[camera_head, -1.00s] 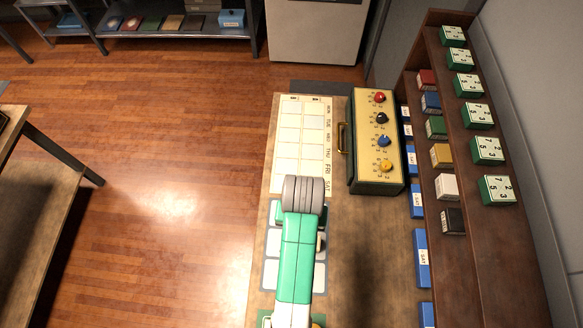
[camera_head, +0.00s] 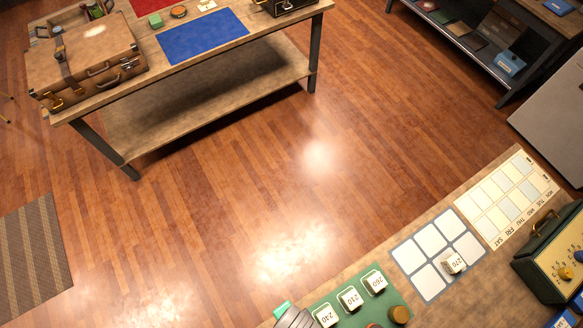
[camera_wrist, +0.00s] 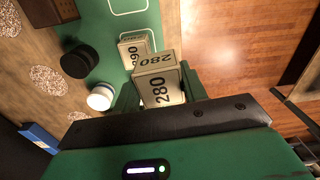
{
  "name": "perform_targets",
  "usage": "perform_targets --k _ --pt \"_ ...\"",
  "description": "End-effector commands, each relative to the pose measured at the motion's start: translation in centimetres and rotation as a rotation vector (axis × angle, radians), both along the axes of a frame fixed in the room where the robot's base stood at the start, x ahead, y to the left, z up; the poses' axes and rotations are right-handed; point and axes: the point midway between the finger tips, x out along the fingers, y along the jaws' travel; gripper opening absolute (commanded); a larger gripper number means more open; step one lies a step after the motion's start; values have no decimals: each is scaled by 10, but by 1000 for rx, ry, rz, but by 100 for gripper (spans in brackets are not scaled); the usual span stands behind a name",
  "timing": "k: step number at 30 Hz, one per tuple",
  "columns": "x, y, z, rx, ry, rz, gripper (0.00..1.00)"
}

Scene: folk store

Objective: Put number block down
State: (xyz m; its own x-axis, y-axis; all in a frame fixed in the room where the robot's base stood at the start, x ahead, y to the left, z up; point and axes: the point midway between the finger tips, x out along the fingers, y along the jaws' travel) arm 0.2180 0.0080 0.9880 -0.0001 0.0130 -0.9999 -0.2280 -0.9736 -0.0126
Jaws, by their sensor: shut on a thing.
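My gripper (camera_wrist: 160,95) is shut on a cream number block marked 280 (camera_wrist: 160,90). I cannot tell whether the held block touches the mat. In the head view the green mat (camera_head: 341,308) bears blocks 240 (camera_head: 326,316), 210 (camera_head: 350,299) and 260 (camera_head: 375,282). Block 270 (camera_head: 453,263) is on a grey grid of white squares (camera_head: 405,257). My gripper's jaws are out of the head view; part of my arm shows at its bottom edge.
A black round piece (camera_wrist: 78,61) and a white one (camera_wrist: 101,96) are left of the held block. A calendar sheet (camera_head: 512,197) and a dial box (camera_head: 553,250) lie past the grid. Open wooden floor (camera_head: 250,200) separates this bench from a table with a suitcase (camera_head: 85,60).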

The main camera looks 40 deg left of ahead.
Motion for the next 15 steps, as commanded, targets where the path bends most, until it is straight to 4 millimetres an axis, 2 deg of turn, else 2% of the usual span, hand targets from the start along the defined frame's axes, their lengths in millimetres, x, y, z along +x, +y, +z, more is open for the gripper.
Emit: perform_targets --k 1,3,6,10,15 --pt "-28 -1 3 -2 8 -17 20" --pt "-56 -3 4 -6 6 -43 20" --pt "-85 -6 7 -10 4 -68 20" --pt "-102 -8 10 -13 1 -85 20" --pt "-104 -9 10 -13 -1 -89 20"
